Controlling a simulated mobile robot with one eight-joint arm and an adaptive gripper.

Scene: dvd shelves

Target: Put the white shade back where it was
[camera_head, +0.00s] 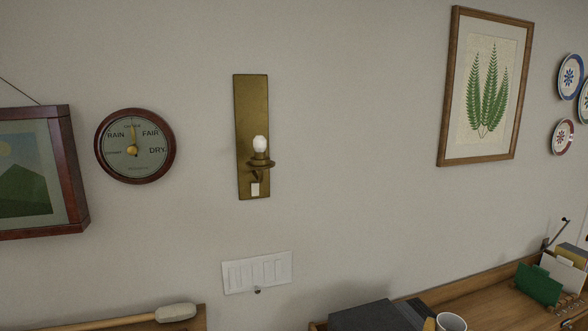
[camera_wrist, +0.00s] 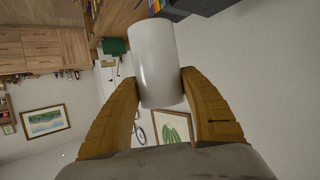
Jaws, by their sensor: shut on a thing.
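The white shade (camera_wrist: 157,65) is a plain white cylinder in the wrist view. My gripper (camera_wrist: 160,90) is shut on it, with one tan finger at each side of its lower part. The brass wall sconce (camera_head: 252,120) shows in the head view, left of centre, with a bare white bulb (camera_head: 260,144) standing upright above a small round dish (camera_head: 260,164). No shade is around the bulb.
A round barometer (camera_head: 135,146) hangs left of the sconce, and a white switch plate (camera_head: 257,272) is below it. A fern picture (camera_head: 442,130) and plates (camera_head: 563,136) hang at right.

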